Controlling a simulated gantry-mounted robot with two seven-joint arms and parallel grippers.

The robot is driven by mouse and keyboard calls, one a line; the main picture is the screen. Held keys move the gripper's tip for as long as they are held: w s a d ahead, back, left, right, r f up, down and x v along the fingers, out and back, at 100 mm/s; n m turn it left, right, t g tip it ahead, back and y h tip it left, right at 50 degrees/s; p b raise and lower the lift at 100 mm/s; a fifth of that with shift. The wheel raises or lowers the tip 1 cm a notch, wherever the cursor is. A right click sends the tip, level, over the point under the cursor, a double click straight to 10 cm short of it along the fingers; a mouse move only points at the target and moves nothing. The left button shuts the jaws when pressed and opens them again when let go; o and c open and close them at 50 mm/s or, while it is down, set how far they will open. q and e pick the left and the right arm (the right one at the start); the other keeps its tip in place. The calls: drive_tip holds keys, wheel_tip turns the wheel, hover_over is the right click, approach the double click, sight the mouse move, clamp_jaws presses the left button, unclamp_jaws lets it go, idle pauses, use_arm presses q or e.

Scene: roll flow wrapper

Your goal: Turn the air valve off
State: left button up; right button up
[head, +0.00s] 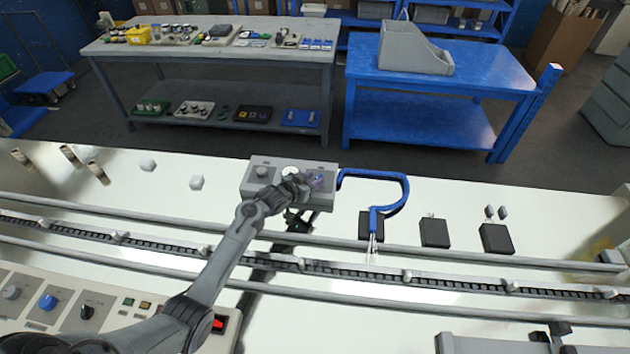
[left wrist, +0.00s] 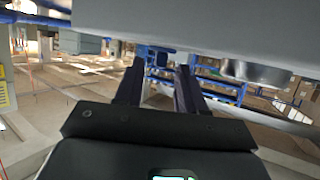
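A grey air unit box (head: 250,185) stands at the back of the white machine top, with a round knob (head: 262,172) on its left and a white gauge (head: 290,171) in the middle. A blue hose (head: 405,188) leaves its right side. My right gripper is not in view.
A chain conveyor (head: 340,270) between rails runs across the machine top. Black blocks (head: 434,232) stand right of the hose. A control panel (head: 60,305) with knobs is at the lower left. Behind are a grey bench (head: 215,60) and a blue table (head: 480,65).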

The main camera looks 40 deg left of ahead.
use_arm(q)
drive_tip(key=shift+x, duration=0.85)
drive_tip(key=c, duration=0.7)
drive_tip(key=shift+o, duration=0.2)
